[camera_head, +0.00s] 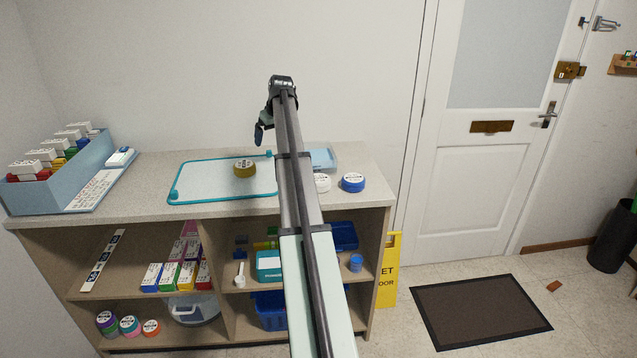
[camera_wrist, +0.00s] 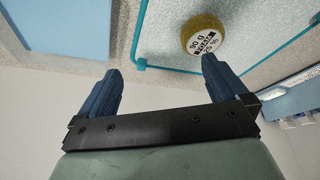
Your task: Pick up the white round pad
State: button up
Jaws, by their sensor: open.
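The white round pad (camera_head: 321,183) lies on the shelf's top surface, just right of my arm, which may hide part of its left side. A blue round pad with a white top (camera_head: 353,182) lies close to its right. My gripper (camera_head: 259,134) is above the back of the shelf top, up and left of the white pad and apart from it. In the wrist view my gripper (camera_wrist: 161,66) is open, with nothing between its blue fingers. I cannot make out the white pad in that view.
A yellow round item (camera_head: 245,169), also in the wrist view (camera_wrist: 203,35), lies on a teal-edged board (camera_head: 205,180). A pale blue tray (camera_head: 323,158) is behind the white pad. A blue box of cartons (camera_head: 60,178) stands left. The wall rises behind the shelf top.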

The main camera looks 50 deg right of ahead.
jog(key=s+d+m, duration=0.1)
jog(key=s+d, duration=0.6)
jog(key=s, duration=0.1)
jog(key=m+g+y, duration=0.1)
jog(key=m+g, duration=0.3)
jog(key=m, duration=1.1)
send_over(320, 178)
jog(key=shift+m, duration=0.3)
jog(key=f, duration=0.8)
jog(key=shift+w+a, duration=0.1)
jog(key=shift+a, duration=0.15)
jog(key=shift+d+f, duration=0.15)
jog(key=shift+f, duration=1.35)
jog(key=shift+d+f, duration=0.15)
jog(key=shift+f, duration=1.35)
jog(key=shift+c, duration=0.2)
jog(key=c, duration=0.7)
